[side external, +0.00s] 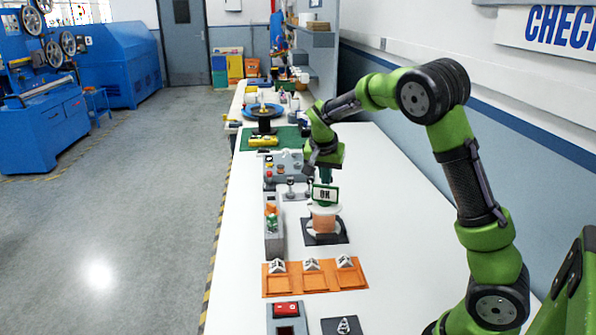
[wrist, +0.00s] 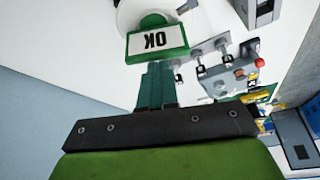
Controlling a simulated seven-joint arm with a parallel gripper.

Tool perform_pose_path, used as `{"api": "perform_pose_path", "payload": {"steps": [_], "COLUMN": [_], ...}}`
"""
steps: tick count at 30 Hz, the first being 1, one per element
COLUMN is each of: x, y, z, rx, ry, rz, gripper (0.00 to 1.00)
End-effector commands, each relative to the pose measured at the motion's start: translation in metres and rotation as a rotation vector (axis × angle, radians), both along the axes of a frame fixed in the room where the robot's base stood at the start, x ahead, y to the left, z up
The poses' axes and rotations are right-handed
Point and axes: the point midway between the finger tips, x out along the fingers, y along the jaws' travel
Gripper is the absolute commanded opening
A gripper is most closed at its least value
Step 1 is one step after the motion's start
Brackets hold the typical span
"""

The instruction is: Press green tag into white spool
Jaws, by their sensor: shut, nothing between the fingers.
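The green tag (side external: 325,194), with a white face reading "OK", stands upright at the top of the white spool (side external: 324,211), which is wound with copper-coloured wire. In the wrist view the tag (wrist: 157,42) is just beyond my fingertips, with a round green part behind it over the white spool flange (wrist: 128,14). How deep the tag sits in the spool is hidden. My gripper (side external: 326,181) is directly above the tag, pointing down. Its teal fingers (wrist: 157,68) are together and empty. I cannot tell whether the fingertips touch the tag.
The spool stands on a dark base (side external: 340,237). An orange tray (side external: 314,287) with white markers lies nearer the camera. A grey bin (side external: 274,240) stands to the left, and a control box (side external: 283,168) behind. The white table is clear to the right.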

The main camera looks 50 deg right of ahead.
Motion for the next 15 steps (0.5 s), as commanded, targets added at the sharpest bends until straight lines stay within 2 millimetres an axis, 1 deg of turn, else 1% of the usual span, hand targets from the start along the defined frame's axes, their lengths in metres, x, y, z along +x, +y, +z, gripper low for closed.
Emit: {"api": "perform_pose_path", "payload": {"steps": [1, 8, 11, 15], "x": [-0.002, -0.002, -0.002, -0.001], "y": [0.001, 0.001, 0.001, 0.001], "z": [-0.005, -0.006, -0.002, 0.011], "rx": [0.003, 0.004, 0.004, 0.002], "ry": [0.013, 0.014, 0.014, 0.01], "rz": [-0.001, -0.001, -0.001, -0.001], "gripper": [0.0, 0.0, 0.0, 0.0]}}
